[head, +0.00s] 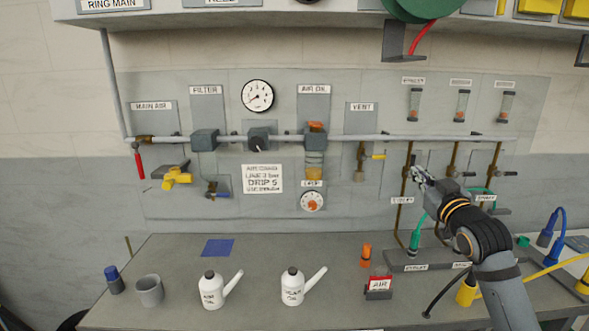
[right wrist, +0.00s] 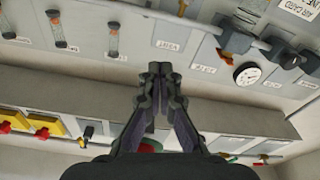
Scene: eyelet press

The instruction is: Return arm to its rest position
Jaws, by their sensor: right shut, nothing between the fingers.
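My right gripper (head: 418,174) is in front of the wall panel, near the brass valve pipes at the right. My right arm comes in from the lower right of the head view. In the right wrist view the fingers (right wrist: 160,68) are together with nothing between them. The wrist view is turned over, with the panel at the top and the upper shelf below it. My left arm does not show.
The bench (head: 262,261) holds a grey cup (head: 149,291), two white oil cans (head: 212,290) (head: 293,287), an orange cylinder (head: 366,256) and a red AIR sign (head: 379,284). A yellow hose (head: 541,271) runs at the right. An upper shelf overhangs the panel.

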